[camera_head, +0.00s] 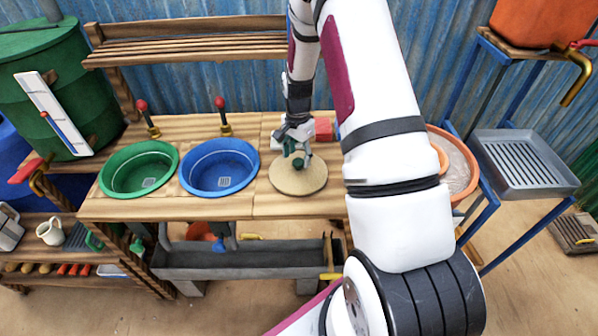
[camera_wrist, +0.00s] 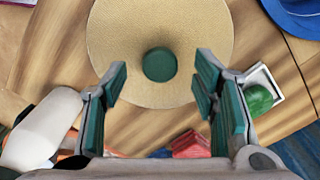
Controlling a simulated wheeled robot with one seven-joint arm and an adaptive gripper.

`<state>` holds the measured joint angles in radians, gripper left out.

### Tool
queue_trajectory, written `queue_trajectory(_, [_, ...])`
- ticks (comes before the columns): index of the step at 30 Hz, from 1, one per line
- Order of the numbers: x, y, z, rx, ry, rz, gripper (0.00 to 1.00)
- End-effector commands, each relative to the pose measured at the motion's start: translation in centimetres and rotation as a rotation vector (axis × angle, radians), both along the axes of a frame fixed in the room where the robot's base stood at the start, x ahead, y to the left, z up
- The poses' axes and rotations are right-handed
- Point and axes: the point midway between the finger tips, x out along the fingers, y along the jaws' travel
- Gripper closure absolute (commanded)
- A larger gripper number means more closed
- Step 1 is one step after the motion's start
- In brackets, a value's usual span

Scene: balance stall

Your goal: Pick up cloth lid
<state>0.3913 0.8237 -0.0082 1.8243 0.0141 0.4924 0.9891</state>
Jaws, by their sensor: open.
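The cloth lid (camera_head: 310,181) is a round, flat, tan woven disc with a dark green knob (camera_head: 298,163) at its middle. It lies on the wooden counter, right of the blue basin. In the wrist view the lid (camera_wrist: 115,45) fills the top middle, and its green knob (camera_wrist: 160,65) stands clear of any finger. My gripper (camera_head: 297,148) is over the lid, pointing down. In the wrist view my gripper (camera_wrist: 160,85) is open, with green-padded fingers on either side of and just short of the knob. I cannot tell its exact height above the lid.
A green basin (camera_head: 139,169) and a blue basin (camera_head: 219,167) sit in the counter to the left, with red-knobbed taps behind. A red block (camera_head: 323,128) lies behind the lid. In the wrist view a green object (camera_wrist: 258,99) sits in a white tray. An orange bowl (camera_head: 457,165) is at right.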

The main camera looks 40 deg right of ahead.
Motion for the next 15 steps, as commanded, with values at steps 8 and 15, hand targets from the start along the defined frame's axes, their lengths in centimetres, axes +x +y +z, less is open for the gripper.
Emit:
queue_trajectory(8, [0.0, -0.1, -3.2, 0.000, 0.003, 0.000, 0.46])
queue_trajectory(15, [0.1, -0.1, -3.5, 0.000, 0.001, 0.000, 0.46])
